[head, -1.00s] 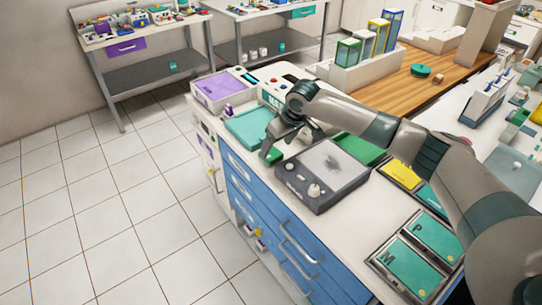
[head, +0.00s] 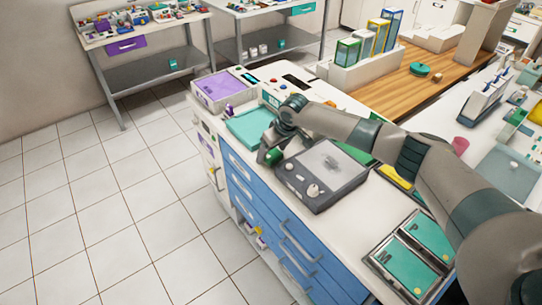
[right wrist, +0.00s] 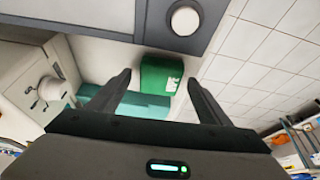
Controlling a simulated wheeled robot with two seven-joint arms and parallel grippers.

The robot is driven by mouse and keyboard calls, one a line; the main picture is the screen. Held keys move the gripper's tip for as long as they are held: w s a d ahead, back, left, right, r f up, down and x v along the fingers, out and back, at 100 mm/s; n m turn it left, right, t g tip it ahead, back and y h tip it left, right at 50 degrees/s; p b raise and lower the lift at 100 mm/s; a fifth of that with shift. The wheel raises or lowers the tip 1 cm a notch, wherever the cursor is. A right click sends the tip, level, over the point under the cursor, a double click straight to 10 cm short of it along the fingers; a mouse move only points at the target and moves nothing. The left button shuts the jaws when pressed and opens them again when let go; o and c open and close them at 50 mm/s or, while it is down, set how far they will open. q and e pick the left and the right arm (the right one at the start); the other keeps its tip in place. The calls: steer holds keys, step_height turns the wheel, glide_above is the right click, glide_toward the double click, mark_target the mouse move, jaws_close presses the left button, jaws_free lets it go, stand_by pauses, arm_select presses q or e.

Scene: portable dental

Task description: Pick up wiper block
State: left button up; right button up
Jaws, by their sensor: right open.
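The wiper block looks to be the small green block (head: 274,156) with a white label, near the front edge of the counter, between the teal tray and the grey device. In the right wrist view the green block (right wrist: 161,75) shows between my two fingers, near their tips. My right gripper (head: 268,150) is over the block in the head view and partly hides it. It is open, with a finger on either side and gaps between fingers and block (right wrist: 158,88). My left gripper is not in view.
A grey device (head: 325,172) with a white knob stands right beside the block. A teal tray (head: 248,126) and a purple-lidded box (head: 222,88) are to the left. Trays with teal plates (head: 398,274) lie at the near right. The counter edge drops to the floor.

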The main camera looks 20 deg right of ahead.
mark_target(272, 154)
steer(key=shift+c, duration=0.4)
steer(key=c, duration=1.1)
step_height(272, 154, up, 9)
steer(key=b, duration=0.3)
steer(key=shift+f, duration=0.2)
steer(key=shift+r, duration=0.75)
